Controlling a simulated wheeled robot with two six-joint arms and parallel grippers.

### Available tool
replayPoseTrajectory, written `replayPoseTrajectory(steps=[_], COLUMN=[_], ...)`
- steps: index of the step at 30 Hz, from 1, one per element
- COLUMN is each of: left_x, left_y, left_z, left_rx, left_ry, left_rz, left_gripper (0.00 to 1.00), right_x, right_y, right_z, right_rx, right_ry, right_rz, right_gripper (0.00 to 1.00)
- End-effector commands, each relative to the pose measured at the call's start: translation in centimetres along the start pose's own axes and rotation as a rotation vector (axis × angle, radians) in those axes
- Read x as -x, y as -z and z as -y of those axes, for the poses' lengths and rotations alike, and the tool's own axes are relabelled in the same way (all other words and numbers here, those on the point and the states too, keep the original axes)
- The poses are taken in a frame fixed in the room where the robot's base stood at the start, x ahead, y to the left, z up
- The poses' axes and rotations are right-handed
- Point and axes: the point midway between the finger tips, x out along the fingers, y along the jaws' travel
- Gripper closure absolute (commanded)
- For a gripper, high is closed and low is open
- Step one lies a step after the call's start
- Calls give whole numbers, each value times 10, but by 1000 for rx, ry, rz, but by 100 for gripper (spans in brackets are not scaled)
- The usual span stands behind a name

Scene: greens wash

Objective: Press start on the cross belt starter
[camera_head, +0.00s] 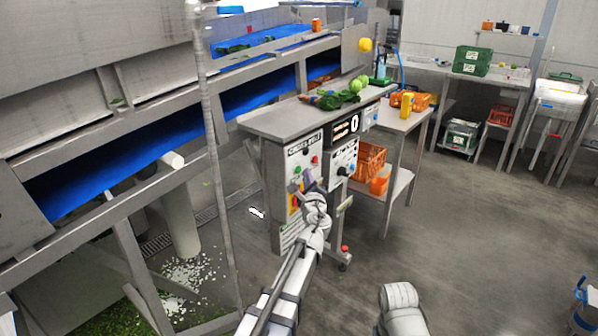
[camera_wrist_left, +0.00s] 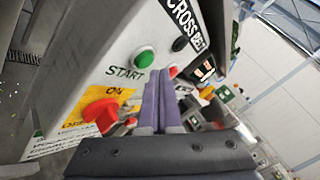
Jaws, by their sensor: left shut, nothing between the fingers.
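The cross belt starter (camera_head: 294,158) is a pale box on the side of a steel stand, labelled CROSS BELT. In the left wrist view, its green button (camera_wrist_left: 145,59) sits above the word START. A red button (camera_wrist_left: 173,72) shows partly behind my fingertips. A red rotary switch (camera_wrist_left: 100,113) is on a yellow ON plate below. My left gripper (camera_head: 312,192) is shut and empty, in front of the starter. Its purple fingers (camera_wrist_left: 160,82) appear to the lower right of the green button, and I see no contact with it. My right gripper is not in view.
A second control box (camera_head: 343,158) with a display above it stands right of the starter. Greens (camera_head: 338,99) lie on the steel top. A blue conveyor belt (camera_head: 115,170) runs at left. Orange crates (camera_head: 369,160) are behind. The floor at right is mostly clear.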

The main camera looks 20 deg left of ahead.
Motion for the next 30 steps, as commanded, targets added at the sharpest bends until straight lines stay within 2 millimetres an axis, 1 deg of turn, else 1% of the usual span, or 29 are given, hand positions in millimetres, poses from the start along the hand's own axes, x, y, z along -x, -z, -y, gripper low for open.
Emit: replayPoseTrajectory(steps=[12,21,30], left_x=[0,-6,-6], left_y=[0,-5,-5], left_z=[0,-4,-4], left_rx=[0,0,0], left_ry=[0,0,0], left_rz=[0,1,0], left_gripper=[100,100,100], right_x=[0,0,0], right_y=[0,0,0], right_z=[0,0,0], right_rx=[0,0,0], right_ry=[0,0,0], right_rz=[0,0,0], right_gripper=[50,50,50])
